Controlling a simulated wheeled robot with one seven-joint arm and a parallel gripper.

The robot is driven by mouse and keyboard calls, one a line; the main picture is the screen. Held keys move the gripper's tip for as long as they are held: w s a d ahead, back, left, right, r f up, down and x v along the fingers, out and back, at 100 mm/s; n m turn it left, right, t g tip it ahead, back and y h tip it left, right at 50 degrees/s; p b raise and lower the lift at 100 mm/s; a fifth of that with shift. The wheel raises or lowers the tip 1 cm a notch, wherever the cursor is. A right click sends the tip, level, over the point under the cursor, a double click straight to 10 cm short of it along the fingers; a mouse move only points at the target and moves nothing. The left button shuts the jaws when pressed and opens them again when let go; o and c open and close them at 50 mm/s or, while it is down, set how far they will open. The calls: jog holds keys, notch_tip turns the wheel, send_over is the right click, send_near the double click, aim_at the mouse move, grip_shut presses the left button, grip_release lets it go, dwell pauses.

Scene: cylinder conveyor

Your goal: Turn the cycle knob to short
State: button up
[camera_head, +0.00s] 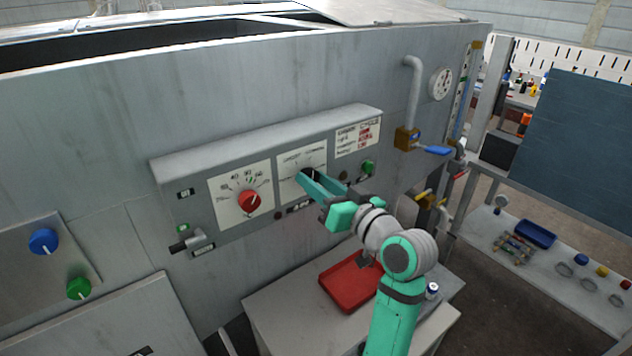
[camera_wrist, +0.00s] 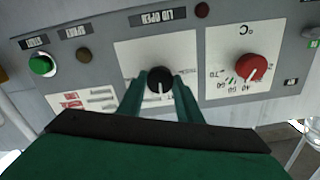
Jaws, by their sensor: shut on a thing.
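The black cycle knob (camera_wrist: 160,82) sits on the middle white plate of the grey control panel. My gripper (camera_wrist: 160,88) is shut on it, with one green finger on each side of the knob. In the head view my gripper (camera_head: 309,178) reaches the same plate (camera_head: 291,163) from the lower right, and its fingers hide most of the knob. The wrist view shows the panel upside down. The plate's markings are mostly hidden or too small to read, so I cannot tell which setting the knob points at.
A red dial knob (camera_head: 250,201) is on the plate to the left, and a green button (camera_head: 368,167) is to the right. A lever handle (camera_head: 190,242) sticks out at lower left. A red tray (camera_head: 347,285) lies on the bench below. A pipe with a blue-handled valve (camera_head: 432,150) stands right.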

jog(key=n, duration=0.6)
jog(key=shift+d, duration=0.1)
jog(key=shift+n, duration=0.4)
dwell(0.3)
jog(key=o, duration=1)
jog(key=shift+s, duration=0.1)
jog(key=shift+o, duration=0.2)
jog(key=v, duration=1)
jog(key=shift+s+d, duration=0.2)
jog(key=shift+s, duration=0.1)
